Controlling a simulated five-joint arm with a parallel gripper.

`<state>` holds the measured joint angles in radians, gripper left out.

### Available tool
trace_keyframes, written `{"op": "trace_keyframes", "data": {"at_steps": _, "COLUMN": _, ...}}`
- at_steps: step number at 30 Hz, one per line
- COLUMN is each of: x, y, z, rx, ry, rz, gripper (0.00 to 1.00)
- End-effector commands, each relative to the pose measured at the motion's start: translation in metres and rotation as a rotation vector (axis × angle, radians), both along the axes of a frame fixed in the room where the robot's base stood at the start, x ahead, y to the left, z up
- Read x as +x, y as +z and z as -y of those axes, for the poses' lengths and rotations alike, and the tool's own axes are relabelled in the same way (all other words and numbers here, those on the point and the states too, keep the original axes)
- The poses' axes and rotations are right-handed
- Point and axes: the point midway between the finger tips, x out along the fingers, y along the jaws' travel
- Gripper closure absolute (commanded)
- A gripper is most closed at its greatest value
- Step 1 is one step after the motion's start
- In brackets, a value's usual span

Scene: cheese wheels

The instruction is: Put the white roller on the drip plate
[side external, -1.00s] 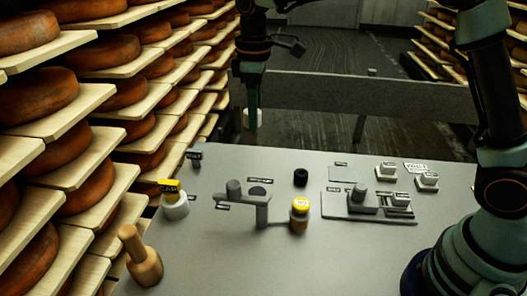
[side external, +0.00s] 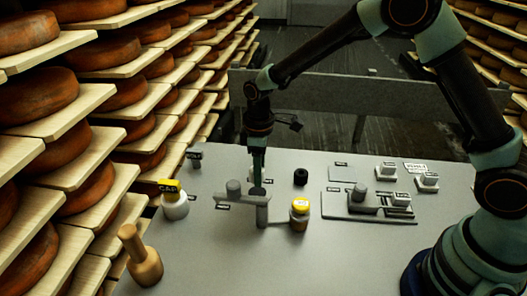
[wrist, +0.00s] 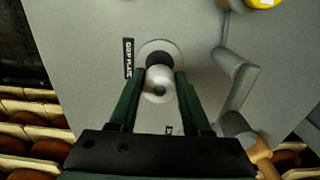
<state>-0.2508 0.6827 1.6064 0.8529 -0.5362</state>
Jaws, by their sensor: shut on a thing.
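The white roller (wrist: 157,88) is between the two green fingers of my gripper (wrist: 160,78) in the wrist view, held at its sides. The drip plate (wrist: 165,46) is a round grey disc beside its black label, and the roller appears over it. In the side view my gripper (side external: 258,180) points down at the plate's spot behind the grey post stand. The stand and fingers hide most of the roller and plate there. I cannot tell whether the roller touches the plate.
The grey post stand (side external: 262,212) is close in front of my gripper. A yellow-topped jar (side external: 299,216), a black cap (side external: 301,177), a white CAP-labelled pot (side external: 174,205) and a wooden peg (side external: 140,258) stand around. A grey fixture (side external: 368,207) is at right. The front table is clear.

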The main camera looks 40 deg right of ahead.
Motion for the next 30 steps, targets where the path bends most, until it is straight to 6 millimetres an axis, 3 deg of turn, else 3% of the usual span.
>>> {"op": "trace_keyframes", "data": {"at_steps": 10, "x": -0.001, "y": -0.042, "z": 0.0, "rx": -0.001, "ry": 0.0, "rz": -0.002, "gripper": 1.0}}
{"op": "trace_keyframes", "data": {"at_steps": 23, "x": 0.0, "y": -0.046, "z": 0.0, "rx": 0.0, "ry": 0.0, "rz": 0.0, "gripper": 1.0}}
{"op": "trace_keyframes", "data": {"at_steps": 24, "x": 0.0, "y": -0.046, "z": 0.0, "rx": 0.0, "ry": 0.0, "rz": 0.0, "gripper": 0.44}}
{"op": "trace_keyframes", "data": {"at_steps": 25, "x": 0.0, "y": -0.046, "z": 0.0, "rx": 0.001, "ry": 0.0, "rz": 0.001, "gripper": 0.33}}
{"op": "trace_keyframes", "data": {"at_steps": 26, "x": 0.0, "y": -0.046, "z": 0.0, "rx": 0.001, "ry": 0.0, "rz": 0.001, "gripper": 0.22}}
{"op": "trace_keyframes", "data": {"at_steps": 30, "x": 0.0, "y": -0.046, "z": 0.0, "rx": 0.0, "ry": 0.0, "rz": 0.0, "gripper": 0.22}}
